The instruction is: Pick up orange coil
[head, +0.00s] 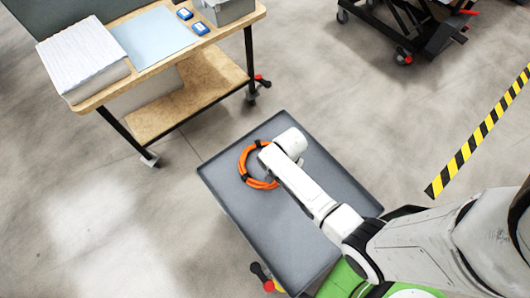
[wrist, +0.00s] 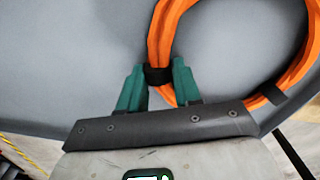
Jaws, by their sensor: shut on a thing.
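The orange coil (head: 245,163) is a ring of cable bound with black straps, at the far end of a grey tray-like top. In the head view my arm's white wrist covers its right part. In the wrist view the coil (wrist: 165,30) shows at the top right, with a black strap between the two teal fingers of my gripper (wrist: 158,80). The fingers are shut on the coil at that strap. In the head view the fingers are hidden under the wrist. I cannot tell whether the coil rests on the surface or is slightly lifted.
The grey top (head: 225,205) is otherwise bare. A wooden workbench (head: 225,30) with a white stack (head: 85,55) and small blue items (head: 192,20) stands at the upper left. A black wheeled lift (head: 430,35) is at the top right. Yellow-black floor tape (head: 480,135) runs at the right.

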